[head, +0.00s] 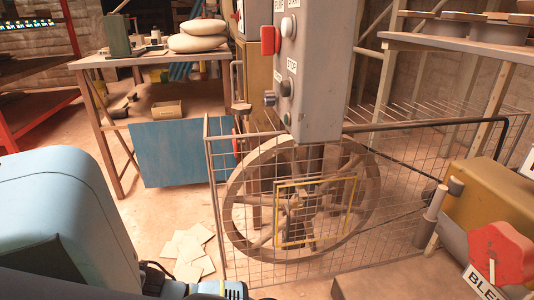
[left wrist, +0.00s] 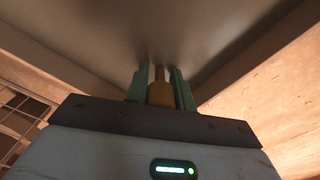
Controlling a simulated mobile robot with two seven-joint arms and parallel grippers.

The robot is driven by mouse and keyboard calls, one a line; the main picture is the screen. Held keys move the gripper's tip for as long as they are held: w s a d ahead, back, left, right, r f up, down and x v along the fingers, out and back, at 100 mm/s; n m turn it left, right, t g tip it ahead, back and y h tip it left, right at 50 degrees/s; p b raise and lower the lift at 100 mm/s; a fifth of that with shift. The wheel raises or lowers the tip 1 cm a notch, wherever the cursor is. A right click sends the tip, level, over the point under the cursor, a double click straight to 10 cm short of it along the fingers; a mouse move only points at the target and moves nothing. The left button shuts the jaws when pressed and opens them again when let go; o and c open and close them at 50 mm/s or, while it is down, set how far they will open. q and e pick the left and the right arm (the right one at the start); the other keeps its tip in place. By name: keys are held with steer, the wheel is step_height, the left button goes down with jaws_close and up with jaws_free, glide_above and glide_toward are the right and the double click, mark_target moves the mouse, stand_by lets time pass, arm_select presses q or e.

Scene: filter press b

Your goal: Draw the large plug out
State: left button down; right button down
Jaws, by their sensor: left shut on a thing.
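In the left wrist view my left gripper (left wrist: 160,74) is shut, with its two green fingers on either side of an orange-brown cylindrical piece (left wrist: 161,94), which looks like the large plug. The far end of the piece runs up toward a broad, dim grey surface (left wrist: 155,35). I cannot tell whether it still sits in a hole there. In the head view my left arm fills the lower left, and neither its fingers nor the plug can be made out. My right gripper is in no view.
A wire mesh guard (head: 392,215) surrounds a large spoked wheel (head: 240,225). A grey control box (head: 320,85) with red and white buttons hangs above it. A red knob (head: 500,252) is at the lower right. A wooden bench (head: 130,60) stands behind; loose sheets (head: 187,250) lie on the floor.

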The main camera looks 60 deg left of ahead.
arm_select(q)
steer(key=shift+r+p, duration=0.7)
steer(key=shift+r, duration=0.25)
steer(key=shift+r+p, duration=0.6)
steer(key=shift+r, duration=0.6)
steer(key=shift+p, duration=0.3)
steer(key=shift+w+r+p, duration=0.1)
steer(key=shift+r+p, duration=0.4)
steer(key=shift+r, duration=0.55)
steer(key=shift+f, duration=0.1)
